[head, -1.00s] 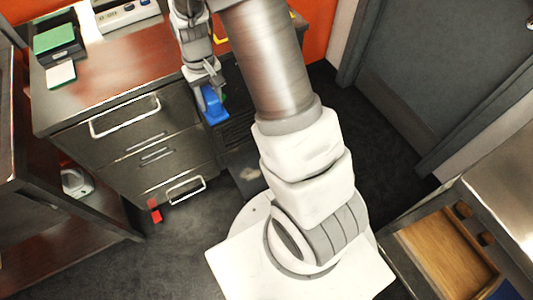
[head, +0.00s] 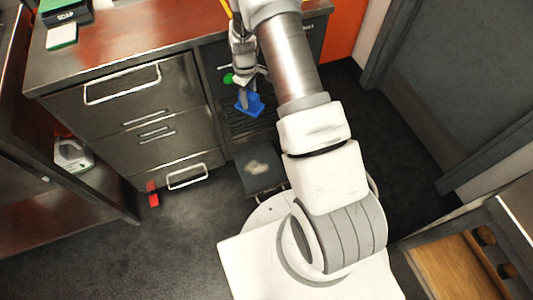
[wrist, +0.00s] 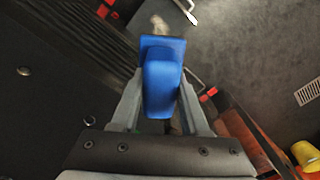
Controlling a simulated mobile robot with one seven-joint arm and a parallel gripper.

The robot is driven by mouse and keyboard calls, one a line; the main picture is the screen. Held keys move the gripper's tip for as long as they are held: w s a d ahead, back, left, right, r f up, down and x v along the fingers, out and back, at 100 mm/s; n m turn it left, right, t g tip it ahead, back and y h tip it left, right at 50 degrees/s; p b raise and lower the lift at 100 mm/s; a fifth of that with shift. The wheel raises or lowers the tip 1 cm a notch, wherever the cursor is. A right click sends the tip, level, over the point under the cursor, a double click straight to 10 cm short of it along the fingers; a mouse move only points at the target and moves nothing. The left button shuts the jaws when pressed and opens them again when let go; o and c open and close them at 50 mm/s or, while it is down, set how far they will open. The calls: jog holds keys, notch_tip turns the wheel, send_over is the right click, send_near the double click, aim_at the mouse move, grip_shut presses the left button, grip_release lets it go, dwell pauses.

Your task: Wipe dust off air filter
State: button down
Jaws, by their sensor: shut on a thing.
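My gripper (head: 247,97) is shut on a blue block-like wiping tool (head: 254,106). In the wrist view the tool (wrist: 162,80) sits between both fingers (wrist: 160,108). A dark flat panel (head: 268,184), apparently the air filter, sticks out low from the dark unit. A pale dust patch (head: 257,167) lies on it. The tool is above and apart from the panel, in front of the slatted grille (head: 240,123). In the wrist view the dust patch (wrist: 158,22) shows just beyond the tool, and the tool hides part of the panel.
A steel drawer cabinet (head: 150,110) with protruding handles stands to the left. A red object (head: 152,194) is by its base. A white jug (head: 73,155) sits on the left shelf. A wooden drawer (head: 445,270) is open at lower right. Dark floor (head: 165,245) is clear at lower left.

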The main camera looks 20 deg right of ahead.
jog(key=shift+w+d+f+n+b, duration=0.15)
jog(key=shift+d+f+n+b, duration=1.55)
jog(key=shift+f, duration=5.8)
jog(key=shift+w+d+f+n+b, duration=0.1)
jog(key=shift+d+f+n+b, duration=0.35)
jog(key=shift+f+n+b, duration=3.35)
jog(key=shift+w+d+f+m+b, duration=0.2)
jog(key=shift+d+f+b, duration=1.85)
jog(key=shift+f, duration=9.15)
jog(key=shift+a+b, duration=0.95)
jog(key=shift+a, duration=0.05)
jog(key=shift+s+f, duration=0.1)
jog(key=shift+f, duration=0.9)
